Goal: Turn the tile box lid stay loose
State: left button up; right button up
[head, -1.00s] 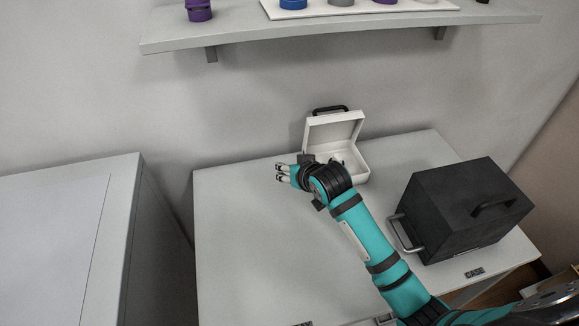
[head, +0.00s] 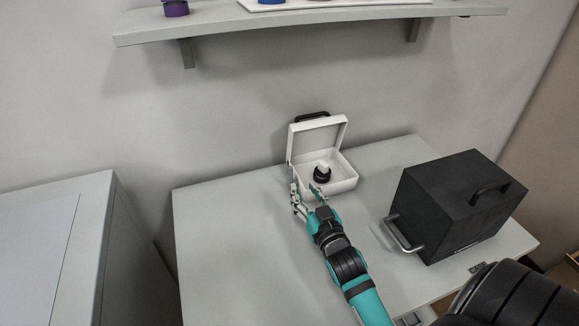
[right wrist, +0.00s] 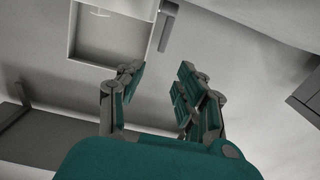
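The white tile box (head: 345,186) stands at the back of the table with its lid (head: 318,132) raised. A small black piece with a pale top (head: 322,174) is inside it. My right gripper (head: 307,196) is at the box's front left corner, fingers apart and empty. In the right wrist view the open fingers (right wrist: 160,82) point toward the box (right wrist: 72,40). A narrow grey bar (right wrist: 166,27) runs beside the box wall there; it may be the lid stay, but I cannot tell. In the head view the stay is not clear. My left gripper is not in view.
A black case (head: 440,210) with a metal handle (head: 402,236) stands right of my right arm. The table (head: 235,245) is clear on the left. A shelf (head: 300,28) hangs above, and a grey cabinet (head: 55,240) stands at left.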

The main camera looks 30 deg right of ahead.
aim_at(292, 168)
jog(key=x, duration=1.1)
jog(key=shift+a, duration=0.1)
jog(key=shift+s, duration=0.1)
grip_shut()
jog(key=shift+p, duration=0.3)
